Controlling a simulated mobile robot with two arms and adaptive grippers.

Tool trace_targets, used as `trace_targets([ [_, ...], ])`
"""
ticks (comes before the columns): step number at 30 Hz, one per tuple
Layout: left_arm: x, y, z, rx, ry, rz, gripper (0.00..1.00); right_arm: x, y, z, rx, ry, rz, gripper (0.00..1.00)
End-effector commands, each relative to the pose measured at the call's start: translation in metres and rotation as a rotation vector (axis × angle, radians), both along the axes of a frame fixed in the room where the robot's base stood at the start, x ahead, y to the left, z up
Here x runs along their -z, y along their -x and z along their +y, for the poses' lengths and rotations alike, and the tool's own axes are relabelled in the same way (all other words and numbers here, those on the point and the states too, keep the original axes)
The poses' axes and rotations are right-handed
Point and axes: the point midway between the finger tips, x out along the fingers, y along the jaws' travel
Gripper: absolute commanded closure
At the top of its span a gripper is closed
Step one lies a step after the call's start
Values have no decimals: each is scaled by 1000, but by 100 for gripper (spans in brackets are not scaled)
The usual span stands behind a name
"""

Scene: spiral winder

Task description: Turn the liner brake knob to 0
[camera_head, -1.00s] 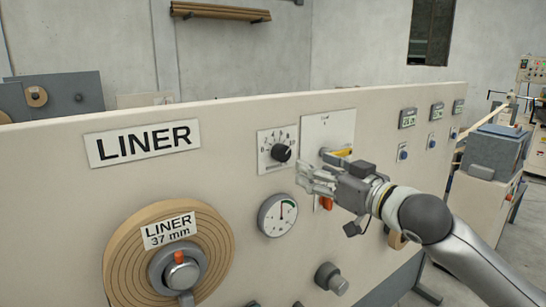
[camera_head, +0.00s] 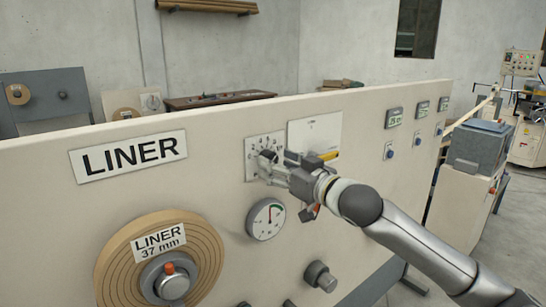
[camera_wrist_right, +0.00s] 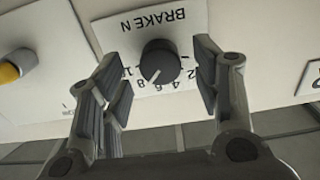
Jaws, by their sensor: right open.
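The liner brake knob (camera_wrist_right: 158,62) is a round black knob with a white pointer line, on a white dial plate lettered BRAKE N. In the right wrist view the plate appears upside down, and the line points toward about 6. My right gripper (camera_head: 265,168) is in front of the plate. In the right wrist view its open fingers (camera_wrist_right: 156,58) stand on either side of the knob, with gaps visible on both sides. My left gripper is not in view.
The LINER sign (camera_head: 128,154) and liner roll (camera_head: 120,265) are to the left. A black knob (camera_head: 321,275) sticks out lower down.

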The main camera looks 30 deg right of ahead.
Motion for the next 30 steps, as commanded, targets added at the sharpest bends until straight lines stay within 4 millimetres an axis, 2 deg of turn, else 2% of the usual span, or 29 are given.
trace_targets([
  [1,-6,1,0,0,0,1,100,-4,-6,-1,2,-5,-2,42],
  [7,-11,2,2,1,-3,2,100,-2,-20,1,2,-1,0,42],
  [19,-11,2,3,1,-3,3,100,0,-24,2,1,0,1,44],
  [27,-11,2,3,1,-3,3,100,0,-24,2,1,0,1,78],
  [30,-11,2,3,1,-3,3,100,0,-24,1,1,0,1,88],
])
